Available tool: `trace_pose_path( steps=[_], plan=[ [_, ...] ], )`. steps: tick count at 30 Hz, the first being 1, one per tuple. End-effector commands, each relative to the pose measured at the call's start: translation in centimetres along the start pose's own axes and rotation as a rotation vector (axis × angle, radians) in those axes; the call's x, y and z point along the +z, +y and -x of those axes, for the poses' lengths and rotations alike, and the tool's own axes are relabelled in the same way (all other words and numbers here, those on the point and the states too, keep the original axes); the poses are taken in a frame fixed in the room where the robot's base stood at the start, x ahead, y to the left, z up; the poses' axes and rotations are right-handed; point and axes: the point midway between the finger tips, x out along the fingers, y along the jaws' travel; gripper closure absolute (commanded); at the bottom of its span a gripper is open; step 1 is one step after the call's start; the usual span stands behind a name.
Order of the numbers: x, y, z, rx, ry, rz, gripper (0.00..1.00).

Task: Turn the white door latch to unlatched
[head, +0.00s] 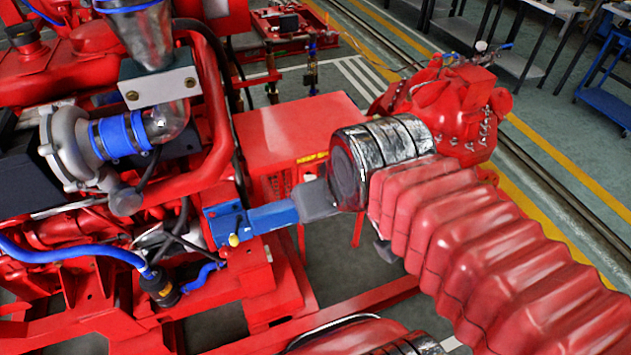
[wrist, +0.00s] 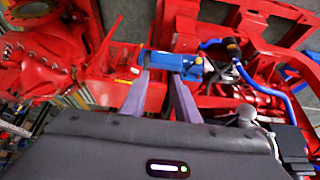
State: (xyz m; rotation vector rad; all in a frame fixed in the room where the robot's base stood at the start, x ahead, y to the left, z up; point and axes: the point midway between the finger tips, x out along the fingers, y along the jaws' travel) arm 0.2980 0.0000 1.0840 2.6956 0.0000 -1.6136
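I cannot make out the white door latch for certain. A small white spot (wrist: 135,70) shows beside the left fingertip in the wrist view, next to a yellow label; it is too small to identify. In the head view a pale yellowish knob (head: 233,240) sits on the blue block (head: 220,224) at the engine frame. My gripper (head: 252,218) reaches left toward this block. In the wrist view my gripper (wrist: 159,75) has its two fingers apart, with a gap between them. The blue block (wrist: 172,62) lies across their tips; contact cannot be told.
A red cabinet (head: 288,127) with a yellow label stands just behind my gripper. The engine with blue hoses (head: 75,252) is at the left. Red frame rails (head: 350,305) run below. A red pump (head: 445,100) stands behind my arm.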

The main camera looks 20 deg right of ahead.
Motion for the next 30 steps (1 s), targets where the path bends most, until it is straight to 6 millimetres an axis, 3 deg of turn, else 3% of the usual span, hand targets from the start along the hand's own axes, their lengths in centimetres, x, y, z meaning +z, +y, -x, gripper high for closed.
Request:
trace_pose_path(
  steps=[8, 21, 30],
  plan=[
    [0.3, 1.0, -0.9, 0.017, -0.035, -0.033, 0.72],
    [2.5, 4.1, -7.8, 0.037, -0.296, -0.175, 0.72],
    [4.1, 4.8, -12.2, -0.016, -0.474, -0.348, 0.72]
  ],
)
